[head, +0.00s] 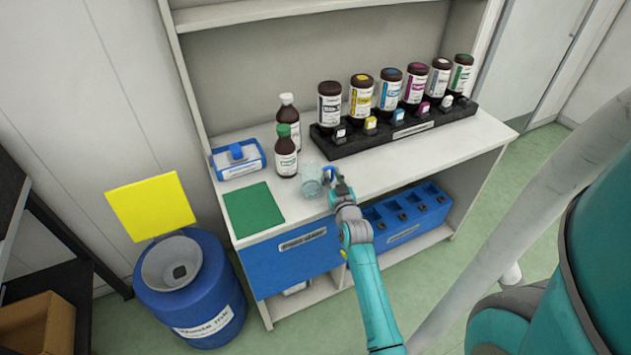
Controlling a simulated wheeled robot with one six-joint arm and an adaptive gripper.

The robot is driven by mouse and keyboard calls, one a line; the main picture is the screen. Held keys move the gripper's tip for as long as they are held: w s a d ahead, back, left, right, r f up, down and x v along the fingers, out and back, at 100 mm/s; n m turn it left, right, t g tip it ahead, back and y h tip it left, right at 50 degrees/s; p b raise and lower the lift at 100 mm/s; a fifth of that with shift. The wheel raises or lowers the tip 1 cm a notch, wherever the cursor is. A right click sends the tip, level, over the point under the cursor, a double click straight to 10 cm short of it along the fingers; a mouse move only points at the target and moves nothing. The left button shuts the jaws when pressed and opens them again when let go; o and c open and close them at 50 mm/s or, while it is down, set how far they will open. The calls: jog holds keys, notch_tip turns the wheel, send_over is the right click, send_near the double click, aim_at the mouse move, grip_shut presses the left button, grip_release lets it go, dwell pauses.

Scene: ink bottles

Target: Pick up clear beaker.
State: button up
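The clear beaker (311,181) stands upright on the white bench shelf, right of the green mat and in front of the brown bottles. My gripper (331,174) is at the right side of the beaker, at about its height. The fingers are small and partly hidden by my wrist, so I cannot tell whether they are open or shut, or whether they touch the beaker.
A green-capped brown bottle (286,152) and a white-capped one (289,117) stand close behind the beaker. A black rack (361,140) with several ink bottles is behind right. A green mat (253,209) and a blue-white tray (238,160) lie left. A blue barrel (200,300) stands on the floor.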

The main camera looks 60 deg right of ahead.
grip_shut()
jog(key=shift+r, duration=0.2)
